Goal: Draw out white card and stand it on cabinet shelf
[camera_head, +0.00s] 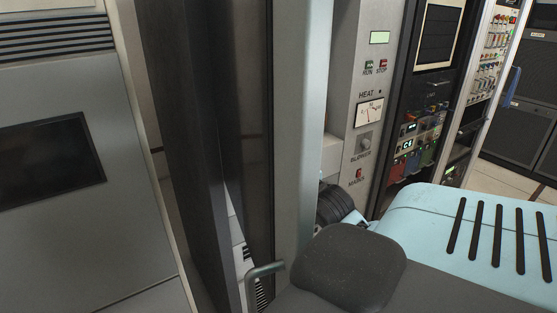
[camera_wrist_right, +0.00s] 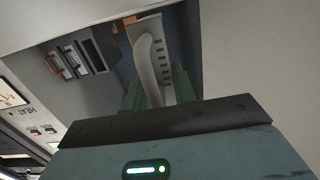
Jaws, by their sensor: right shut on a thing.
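In the right wrist view, the white card (camera_wrist_right: 150,62) shows as a pale, slightly curved upright piece between my right gripper's green fingers. My right gripper (camera_wrist_right: 160,88) is shut on it. The card's upper part reaches into an opening in the cabinet (camera_wrist_right: 210,40), in front of a pale panel with a row of dark slots. How far the card sits inside its slot cannot be told. In the head view, the card and the right fingertips are hidden behind the door edge and my own arm. My left gripper is in neither view.
A dark cabinet door (camera_head: 195,130) with a bar handle (camera_head: 263,268) stands open at the centre of the head view. A control panel (camera_head: 365,110) with buttons and a meter is right of it. In the wrist view, a dark module (camera_wrist_right: 78,58) sits left of the card.

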